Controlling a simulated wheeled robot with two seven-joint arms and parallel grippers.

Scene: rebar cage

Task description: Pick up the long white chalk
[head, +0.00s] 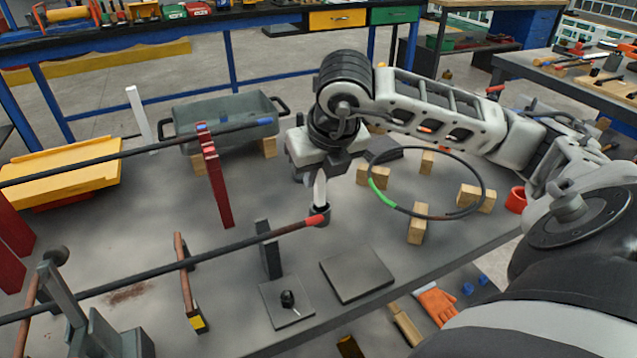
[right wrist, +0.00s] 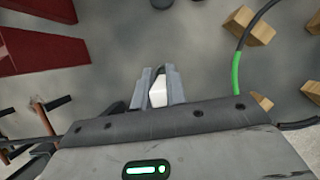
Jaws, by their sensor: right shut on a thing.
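My right gripper (head: 318,170) points down over the grey table and is shut on a white chalk stick (head: 320,190). The chalk stands upright, its lower end at a small dark cup (head: 321,216); I cannot tell whether it is still inside the cup. In the right wrist view, the white chalk (right wrist: 158,92) sits between the two grey fingers of the gripper (right wrist: 160,85). Another tall white stick (head: 139,115) stands farther back at the left, by the grey tub. My left gripper is not in view.
A long dark bar with a red end (head: 316,221) reaches close to the cup. A black ring with a green section (head: 380,192) and wooden blocks (head: 418,224) lie to the right. A grey tub (head: 225,115) stands behind. A flat dark plate (head: 356,274) lies in front.

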